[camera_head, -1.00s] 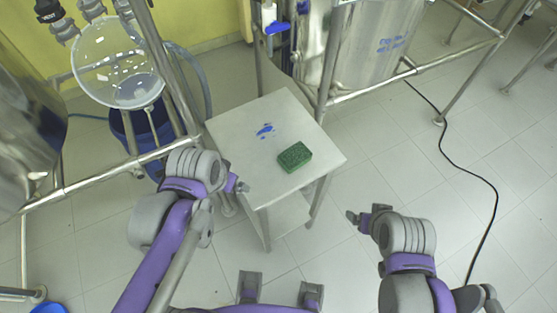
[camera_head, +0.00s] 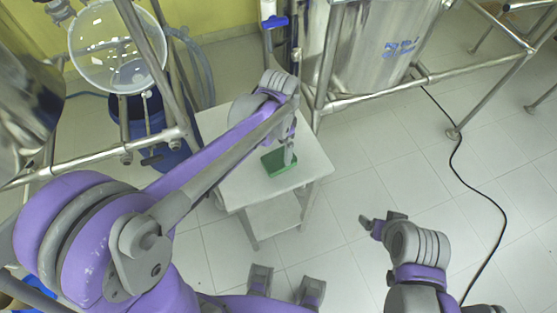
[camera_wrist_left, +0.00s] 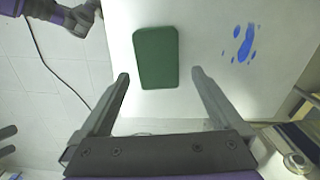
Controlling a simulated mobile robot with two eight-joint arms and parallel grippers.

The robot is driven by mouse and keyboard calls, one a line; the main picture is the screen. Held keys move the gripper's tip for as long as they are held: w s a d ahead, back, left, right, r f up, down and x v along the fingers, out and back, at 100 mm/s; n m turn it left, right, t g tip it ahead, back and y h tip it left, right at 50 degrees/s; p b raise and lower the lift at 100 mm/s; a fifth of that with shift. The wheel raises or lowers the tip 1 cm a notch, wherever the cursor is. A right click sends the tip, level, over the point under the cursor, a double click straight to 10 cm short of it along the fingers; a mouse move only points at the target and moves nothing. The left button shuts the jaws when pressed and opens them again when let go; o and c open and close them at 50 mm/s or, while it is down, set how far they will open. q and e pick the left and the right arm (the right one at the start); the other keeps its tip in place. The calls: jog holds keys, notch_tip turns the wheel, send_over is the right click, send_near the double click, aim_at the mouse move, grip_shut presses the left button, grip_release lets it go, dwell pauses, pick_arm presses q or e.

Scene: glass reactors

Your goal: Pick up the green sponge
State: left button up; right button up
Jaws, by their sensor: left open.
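The green sponge (camera_head: 273,164) lies flat on the top of a small grey metal table (camera_head: 307,170). In the left wrist view the sponge (camera_wrist_left: 156,57) is a dark green block on the pale table top. My left gripper (camera_head: 288,157) is over the table at the sponge and hides part of it. In the left wrist view my left gripper (camera_wrist_left: 160,76) is open, with one finger on each side of the sponge's near end; nothing is between them in its grip. My right gripper (camera_head: 372,222) is off to the right over the floor, away from the table.
A glass vessel (camera_head: 117,47) in a metal pipe frame stands at the left, with a blue bucket (camera_head: 165,128) below. A steel tank (camera_head: 370,45) stands behind the table. A black cable (camera_head: 457,165) runs across the tiled floor. Blue stains (camera_wrist_left: 243,43) mark the table top.

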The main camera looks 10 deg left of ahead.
aim_at(279, 159)
pick_arm(q)
jog(key=f, duration=0.5)
jog(key=shift+s+f, duration=0.15)
jog(key=shift+s, duration=0.05)
jog(key=c, duration=1.2)
jog(key=shift+o, duration=0.2)
notch_tip(279, 159, up, 10)
jog(key=shift+p, duration=0.35)
jog(key=o, duration=0.8)
jog(key=c, duration=0.7)
